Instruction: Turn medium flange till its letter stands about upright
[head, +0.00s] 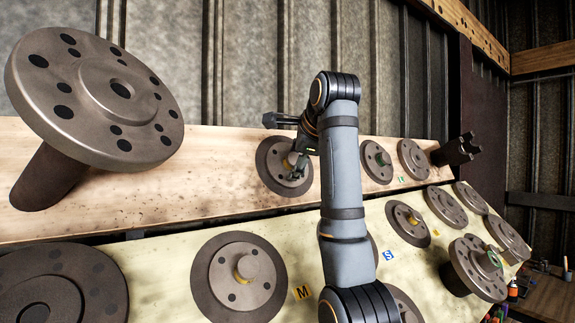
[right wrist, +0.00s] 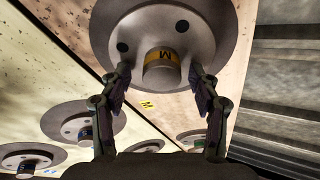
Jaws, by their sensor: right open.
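The medium flange (head: 270,181) is a round dark disc on the upper board, partly hidden by my right gripper (head: 297,164). The right wrist view shows the flange (right wrist: 205,28) large at the top. Its hub (right wrist: 160,73) carries a yellow band with a dark M, which looks roughly level in that view; I cannot tell its angle in the head view. My right gripper (right wrist: 163,78) is open, its fingers on either side of the hub with gaps visible. My left gripper is not in view.
Another yellow-hubbed flange (head: 210,281) stands on the lower board beside a yellow M tag (head: 302,293). A large flange with a shaft (head: 60,75) juts out at upper left. More flanges (head: 412,158) stand at right. A corrugated wall (head: 165,70) rises behind.

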